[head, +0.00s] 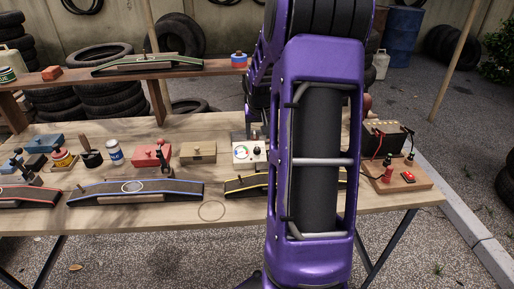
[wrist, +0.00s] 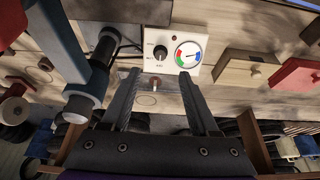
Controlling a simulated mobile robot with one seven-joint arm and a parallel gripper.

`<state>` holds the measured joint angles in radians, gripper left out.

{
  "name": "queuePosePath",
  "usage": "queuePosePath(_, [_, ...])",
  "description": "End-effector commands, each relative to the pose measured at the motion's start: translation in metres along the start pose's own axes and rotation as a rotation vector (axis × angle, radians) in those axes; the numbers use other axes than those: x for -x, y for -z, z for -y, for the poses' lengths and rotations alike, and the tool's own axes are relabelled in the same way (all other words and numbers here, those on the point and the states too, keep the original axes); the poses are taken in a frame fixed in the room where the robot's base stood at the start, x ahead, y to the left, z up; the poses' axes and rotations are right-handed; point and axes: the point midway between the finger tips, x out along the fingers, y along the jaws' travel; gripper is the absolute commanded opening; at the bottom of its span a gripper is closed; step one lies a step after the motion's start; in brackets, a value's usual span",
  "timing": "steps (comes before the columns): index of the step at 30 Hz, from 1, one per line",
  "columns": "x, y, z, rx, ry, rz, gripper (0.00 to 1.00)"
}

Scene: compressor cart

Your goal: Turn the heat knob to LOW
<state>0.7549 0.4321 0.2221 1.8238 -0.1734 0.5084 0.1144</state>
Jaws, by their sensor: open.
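The heat knob (wrist: 160,52) is a small dark round knob on a white panel (wrist: 150,32), beside a dial (wrist: 188,54) with a red, green and blue scale. The knob's marks are too small to read. In the head view the white box (head: 243,162) stands on the table, left of my arm. My gripper (wrist: 158,74) is open in the wrist view, its two dark fingers pointing at the panel. The knob lies just beyond the fingertips, between their lines, and nothing is held. The fingers are not clearly seen in the head view.
A wooden box (head: 198,153) and a red box (head: 152,156) stand left of the panel. A battery board (head: 402,178) is at the right end. A blue-edged ramp (head: 135,190) lies in front. In the wrist view a dark cylinder (wrist: 85,98) is close left of the fingers.

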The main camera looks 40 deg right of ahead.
Motion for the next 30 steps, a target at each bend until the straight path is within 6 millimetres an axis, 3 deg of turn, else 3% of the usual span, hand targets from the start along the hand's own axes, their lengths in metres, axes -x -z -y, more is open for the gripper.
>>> queuePosePath(3, [-0.029, -0.002, 0.001, 0.001, 0.001, 0.004, 0.61])
queuePosePath(10, [-0.065, 0.0, 0.0, 0.0, 0.001, 0.0, 0.61])
queuePosePath(16, [-0.077, 0.0, 0.0, 0.001, 0.0, 0.0, 0.61])
queuePosePath(24, [-0.077, 0.0, 0.0, 0.001, 0.0, -0.001, 0.61])
queuePosePath(30, [-0.077, 0.0, 0.0, 0.0, 0.0, -0.001, 0.25])
